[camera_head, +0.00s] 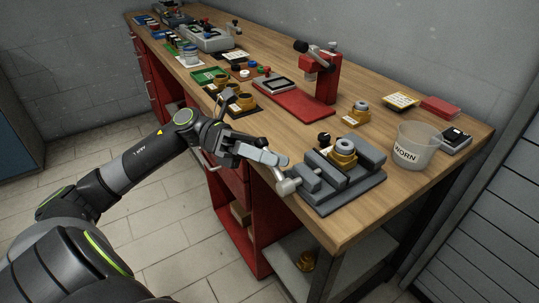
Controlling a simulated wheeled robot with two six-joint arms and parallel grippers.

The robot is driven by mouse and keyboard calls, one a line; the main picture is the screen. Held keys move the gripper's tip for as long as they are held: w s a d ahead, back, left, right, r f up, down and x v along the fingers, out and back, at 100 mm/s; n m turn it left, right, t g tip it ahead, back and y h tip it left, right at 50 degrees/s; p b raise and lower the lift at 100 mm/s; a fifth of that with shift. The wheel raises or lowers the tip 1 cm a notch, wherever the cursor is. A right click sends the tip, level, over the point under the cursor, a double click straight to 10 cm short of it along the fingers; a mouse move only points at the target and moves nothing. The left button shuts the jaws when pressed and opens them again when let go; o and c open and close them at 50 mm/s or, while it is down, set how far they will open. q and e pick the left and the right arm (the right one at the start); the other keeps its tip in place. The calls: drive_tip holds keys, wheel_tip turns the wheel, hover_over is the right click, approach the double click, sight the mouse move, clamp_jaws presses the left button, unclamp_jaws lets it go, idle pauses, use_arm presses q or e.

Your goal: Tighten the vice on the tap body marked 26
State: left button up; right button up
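The grey vice (322,196) stands at the near corner of the workbench. A brass tap body (343,158) with a pale top sits between its jaws; a small label on it is too small to read. The vice's screw end and handle (286,184) stick out past the bench's front edge. My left gripper (276,160) is just above and left of that handle, reaching in from the left. I cannot tell whether its fingers are apart or touch the handle. My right gripper is out of view.
Another brass tap body (357,114) stands behind the vice. A clear tub marked WORN (415,146) is to the right. A red press (323,77) on a red base stands farther back. Several tap parts and trays fill the far bench. Open floor lies left of the bench.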

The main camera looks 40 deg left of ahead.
use_arm(q)
drive_tip(key=shift+d, duration=0.1)
clamp_jaws()
